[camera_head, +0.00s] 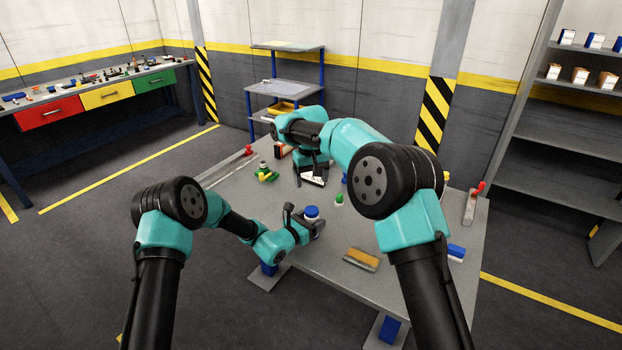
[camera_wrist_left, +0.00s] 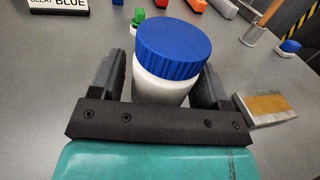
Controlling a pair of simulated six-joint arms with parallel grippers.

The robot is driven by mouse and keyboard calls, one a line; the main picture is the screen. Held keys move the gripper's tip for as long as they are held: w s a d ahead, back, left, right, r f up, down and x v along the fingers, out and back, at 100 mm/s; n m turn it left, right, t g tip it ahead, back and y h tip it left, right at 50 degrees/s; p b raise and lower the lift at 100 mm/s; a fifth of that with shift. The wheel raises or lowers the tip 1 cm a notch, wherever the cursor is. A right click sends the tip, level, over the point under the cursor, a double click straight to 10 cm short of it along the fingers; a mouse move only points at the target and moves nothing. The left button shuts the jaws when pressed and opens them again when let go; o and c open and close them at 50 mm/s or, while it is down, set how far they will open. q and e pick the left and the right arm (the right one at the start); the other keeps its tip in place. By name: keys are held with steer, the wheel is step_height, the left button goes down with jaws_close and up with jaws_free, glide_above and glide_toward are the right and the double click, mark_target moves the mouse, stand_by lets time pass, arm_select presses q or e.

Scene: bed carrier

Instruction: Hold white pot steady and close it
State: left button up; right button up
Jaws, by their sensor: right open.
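A white pot (camera_wrist_left: 160,91) with a ribbed blue lid (camera_wrist_left: 173,48) on top stands upright between the two fingers of my left gripper (camera_wrist_left: 162,82). The fingers sit close along both sides of the pot; whether both press on it cannot be told. In the head view the lid (camera_head: 311,212) shows beside my left gripper (camera_head: 302,222), near the table's front left edge. My right gripper (camera_head: 312,172) is farther back over the table, open, above a white sign with black letters (camera_head: 313,179) and apart from the pot. My right arm partly hides the middle of the table.
A small green-topped bottle (camera_head: 339,200) stands just behind the pot. A brush-like block (camera_head: 361,259) lies to its right, with a blue and white item (camera_head: 456,252) farther right. Green and yellow pieces (camera_head: 266,174) lie at the back left. Bare table (camera_head: 300,255) shows in front.

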arm_select(q)
steer(key=shift+o, duration=0.8)
steer(key=shift+s+a, duration=0.1)
steer(key=v, duration=1.7)
steer(key=shift+a, duration=0.1)
